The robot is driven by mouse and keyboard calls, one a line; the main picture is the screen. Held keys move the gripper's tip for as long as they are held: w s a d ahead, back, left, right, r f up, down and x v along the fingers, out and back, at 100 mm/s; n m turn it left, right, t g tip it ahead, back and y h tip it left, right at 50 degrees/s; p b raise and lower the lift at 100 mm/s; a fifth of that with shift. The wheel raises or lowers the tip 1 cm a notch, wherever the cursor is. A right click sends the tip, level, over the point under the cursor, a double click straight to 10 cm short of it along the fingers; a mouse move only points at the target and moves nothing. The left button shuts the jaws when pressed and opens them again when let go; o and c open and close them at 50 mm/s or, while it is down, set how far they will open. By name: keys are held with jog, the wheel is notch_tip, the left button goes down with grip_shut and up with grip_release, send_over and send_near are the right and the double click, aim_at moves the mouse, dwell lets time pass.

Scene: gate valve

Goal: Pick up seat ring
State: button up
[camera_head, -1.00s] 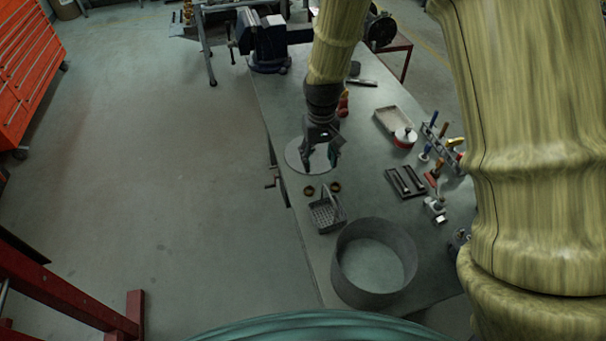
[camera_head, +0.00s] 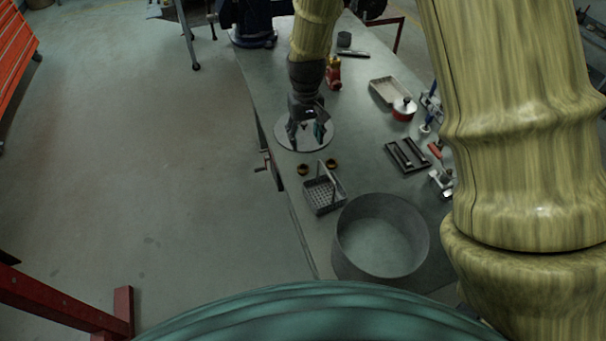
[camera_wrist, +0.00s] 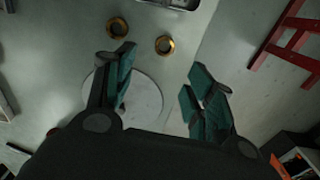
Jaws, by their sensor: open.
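Two small brass-coloured rings lie side by side on the workbench, a left ring (camera_head: 303,169) and a right ring (camera_head: 332,163) in the head view. The wrist view shows them as one ring (camera_wrist: 118,27) and another ring (camera_wrist: 165,45), both beyond my fingertips. I cannot tell which is the seat ring. My gripper (camera_head: 306,142) is open and empty above a pale round plate (camera_head: 321,138), on the far side of the rings. In the wrist view my gripper (camera_wrist: 160,75) shows its two teal fingers spread apart.
A perforated basket with a handle (camera_head: 322,197) stands close in front of the rings. A large round tub (camera_head: 381,238) is nearer. The bench's left edge is near the plate.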

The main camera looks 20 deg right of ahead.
jog(key=f, duration=0.1)
send_over(303, 171)
jog(key=shift+d+f+p, duration=0.2)
jog(key=shift+f, duration=1.2)
jog(key=shift+d+f+p, duration=0.15)
jog(key=shift+f, duration=1.25)
jog(key=shift+a+f+p, duration=0.2)
jog(key=shift+f+p, duration=0.3)
jog(key=shift+f, duration=0.4)
jog(key=shift+a+f+p, duration=0.15)
jog(key=shift+f+p, duration=0.3)
jog(key=shift+f, duration=1.3)
jog(key=c, duration=1)
